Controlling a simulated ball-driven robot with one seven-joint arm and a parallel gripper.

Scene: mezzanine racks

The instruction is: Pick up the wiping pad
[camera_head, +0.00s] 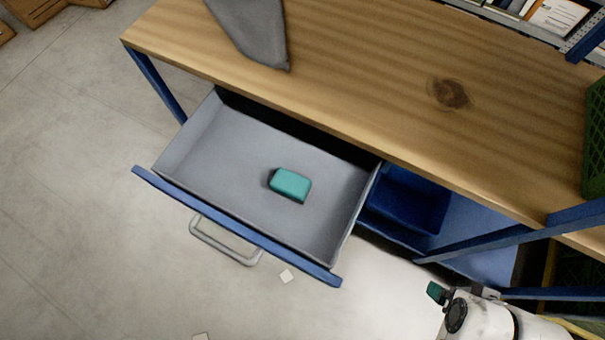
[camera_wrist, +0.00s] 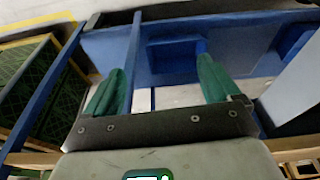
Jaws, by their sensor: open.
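The wiping pad (camera_head: 291,185) is a small teal block with a dark grey side. It lies on the floor of the open grey drawer (camera_head: 225,180), near its middle. My gripper shows in the wrist view (camera_wrist: 160,88) with two green fingers spread wide and nothing between them. In the head view part of my arm and a green fingertip (camera_head: 436,292) are at the lower right, outside the drawer and well apart from the pad. The pad is not seen in the wrist view.
The drawer has a blue front edge (camera_head: 240,228) and a grey handle (camera_head: 226,242). The wooden bench top (camera_head: 380,85) overhangs its back, with a grey cloth (camera_head: 252,35) on it. A blue bin (camera_head: 405,198) and blue frame bars stand between my arm and the bench.

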